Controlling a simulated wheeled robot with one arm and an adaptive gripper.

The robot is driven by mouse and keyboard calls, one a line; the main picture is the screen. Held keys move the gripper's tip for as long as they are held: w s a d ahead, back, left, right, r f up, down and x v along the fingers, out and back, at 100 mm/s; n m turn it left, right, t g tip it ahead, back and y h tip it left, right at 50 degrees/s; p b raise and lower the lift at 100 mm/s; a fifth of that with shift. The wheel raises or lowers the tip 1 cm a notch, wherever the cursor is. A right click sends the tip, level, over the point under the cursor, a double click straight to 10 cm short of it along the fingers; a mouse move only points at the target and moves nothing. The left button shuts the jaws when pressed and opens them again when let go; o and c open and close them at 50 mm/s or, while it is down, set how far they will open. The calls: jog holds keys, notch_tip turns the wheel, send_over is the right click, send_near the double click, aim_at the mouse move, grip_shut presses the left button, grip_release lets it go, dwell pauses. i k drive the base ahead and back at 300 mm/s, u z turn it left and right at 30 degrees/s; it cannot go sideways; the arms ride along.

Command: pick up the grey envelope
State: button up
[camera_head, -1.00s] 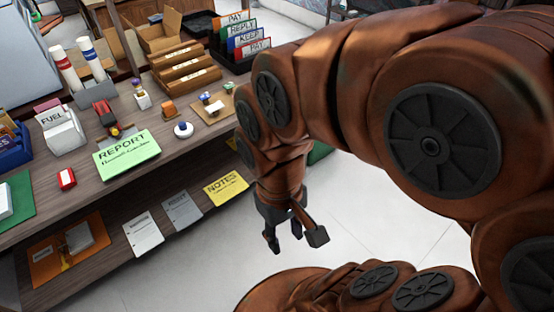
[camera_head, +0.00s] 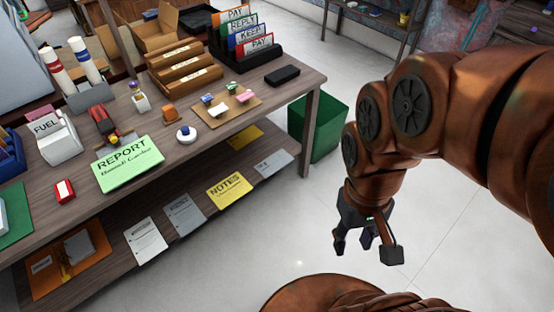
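On the lower shelf lie a light grey paper item (camera_head: 185,213) and, further right, a pale grey-blue one (camera_head: 273,163). A small grey piece (camera_head: 79,247) also lies on the orange folder at the left. I cannot tell for sure which of these is the grey envelope. My gripper (camera_head: 367,248) points down over the bare floor, right of the desk. Its fingers are spread and empty, well apart from all of these items.
The wooden desk (camera_head: 205,160) holds a green REPORT paper (camera_head: 128,163), letter trays and sorters. A white sheet (camera_head: 146,239) and a yellow NOTES paper (camera_head: 227,188) lie on the lower shelf. A green bin (camera_head: 318,128) stands at the desk's right end.

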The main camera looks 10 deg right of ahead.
aim_at(268, 167)
jog(key=k, duration=0.5)
jog(key=z, duration=1.55)
jog(key=i, duration=1.25)
jog(key=u, duration=2.7)
